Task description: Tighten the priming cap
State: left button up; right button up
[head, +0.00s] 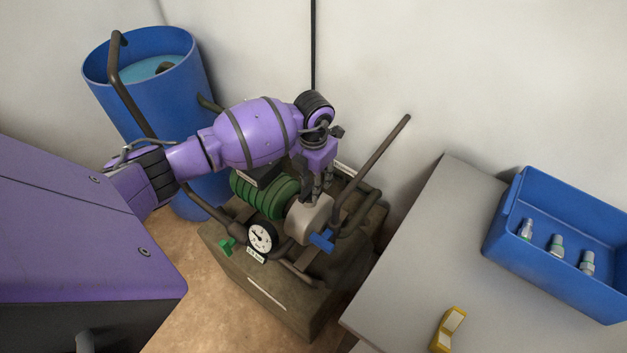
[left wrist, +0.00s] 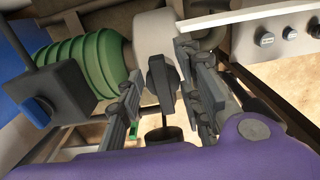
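The pump has a ribbed green motor (head: 268,196) and a pale grey housing (head: 308,218) on a dark base. In the left wrist view a black winged cap (left wrist: 161,82), which looks like the priming cap, stands in front of the pale housing (left wrist: 155,36). My left gripper (left wrist: 160,100) has its fingers apart, one on each side of this cap. I cannot tell whether either finger touches it. In the head view my left gripper (head: 316,184) points down over the pump, and the cap is hidden there. My right gripper is in neither view.
A blue lever (head: 321,240), a pressure gauge (head: 261,236) and a green valve handle (head: 227,246) sit at the pump's front. A blue barrel (head: 140,100) stands behind. On the grey table (head: 430,240) are a blue bin (head: 508,245) with three fittings and a yellow object (head: 449,327).

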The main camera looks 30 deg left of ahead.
pick_arm(q)
grip_shut()
